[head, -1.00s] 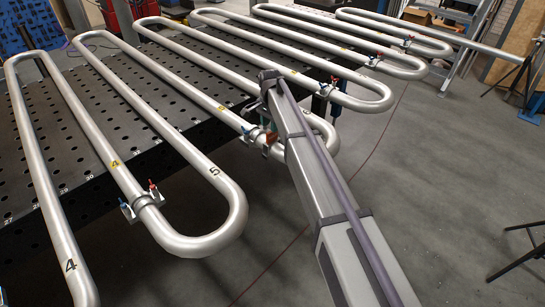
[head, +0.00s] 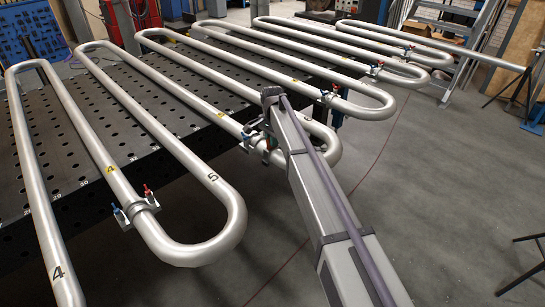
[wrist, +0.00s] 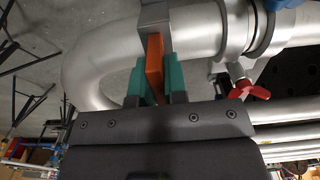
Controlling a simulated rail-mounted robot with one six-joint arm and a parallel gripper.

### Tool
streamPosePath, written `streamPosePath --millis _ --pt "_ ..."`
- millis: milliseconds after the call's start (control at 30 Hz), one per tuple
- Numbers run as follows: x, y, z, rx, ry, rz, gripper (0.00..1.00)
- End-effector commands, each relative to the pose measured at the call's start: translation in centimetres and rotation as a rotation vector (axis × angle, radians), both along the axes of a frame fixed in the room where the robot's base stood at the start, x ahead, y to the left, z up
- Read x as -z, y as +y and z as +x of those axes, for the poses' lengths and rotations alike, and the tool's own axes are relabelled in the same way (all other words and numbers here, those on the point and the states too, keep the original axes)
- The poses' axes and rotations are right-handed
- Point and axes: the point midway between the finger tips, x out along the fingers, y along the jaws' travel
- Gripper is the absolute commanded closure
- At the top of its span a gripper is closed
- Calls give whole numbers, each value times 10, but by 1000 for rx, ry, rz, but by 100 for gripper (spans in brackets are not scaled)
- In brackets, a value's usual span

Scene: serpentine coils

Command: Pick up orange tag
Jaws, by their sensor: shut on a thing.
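The orange tag (wrist: 154,55) is a narrow, flat strip in the wrist view, hanging beside the bend of a steel pipe (wrist: 95,65), below a grey bracket (wrist: 155,17). My gripper (wrist: 158,82) has green fingers on both sides of the tag's lower part and is shut on it. The tag still sits right against the bracket; I cannot tell whether it is free of it. In the head view my arm reaches to a coil bend in the middle, and the tag is mostly hidden there.
A pipe clamp with a red wing handle (wrist: 248,90) sits close right of my gripper. Serpentine pipes (head: 205,210) lie across a perforated black table (head: 70,185), with another red-and-blue-handled clamp (head: 135,208) at the left.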

Motion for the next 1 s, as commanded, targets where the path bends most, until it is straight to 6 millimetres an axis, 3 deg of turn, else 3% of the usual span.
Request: streamPosePath --millis 667,867,1000 --pt "-2 0 0 0 0 0 100" --pt "-20 0 0 0 0 0 100" --pt "-45 0 0 0 0 0 100"
